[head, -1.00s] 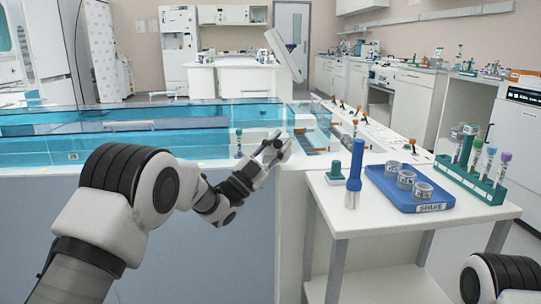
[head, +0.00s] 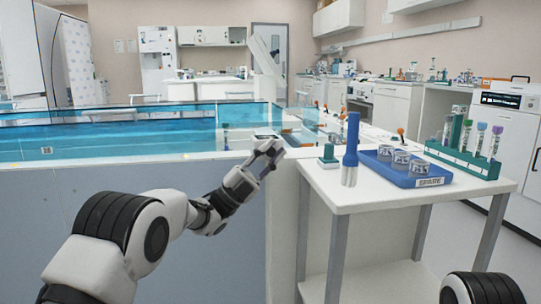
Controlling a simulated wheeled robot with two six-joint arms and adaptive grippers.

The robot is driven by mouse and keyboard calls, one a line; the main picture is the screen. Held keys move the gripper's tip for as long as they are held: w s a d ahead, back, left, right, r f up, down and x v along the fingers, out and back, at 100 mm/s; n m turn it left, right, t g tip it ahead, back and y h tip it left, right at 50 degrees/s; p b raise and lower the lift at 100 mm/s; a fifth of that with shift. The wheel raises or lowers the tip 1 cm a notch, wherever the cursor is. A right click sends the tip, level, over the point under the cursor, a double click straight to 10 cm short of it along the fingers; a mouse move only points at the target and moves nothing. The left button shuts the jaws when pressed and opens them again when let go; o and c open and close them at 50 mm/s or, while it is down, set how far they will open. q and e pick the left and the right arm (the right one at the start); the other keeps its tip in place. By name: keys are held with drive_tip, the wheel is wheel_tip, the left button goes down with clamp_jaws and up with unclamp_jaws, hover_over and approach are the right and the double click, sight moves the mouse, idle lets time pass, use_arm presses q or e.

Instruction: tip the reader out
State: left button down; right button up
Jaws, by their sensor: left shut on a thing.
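My left gripper (head: 268,155) is raised at the corner of the blue tank, left of the white side table. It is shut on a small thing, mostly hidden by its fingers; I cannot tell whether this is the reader. The gripper points up and to the right, and looks clear of the table top. My right arm shows only as a link at the lower right, and its gripper is out of view. No reader can be clearly made out elsewhere.
The tank (head: 110,135) fills the left.

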use_arm(q)
drive_tip(key=c, duration=1)
unclamp_jaws()
drive_tip(key=shift+c, duration=0.2)
drive_tip(key=v, duration=1.2)
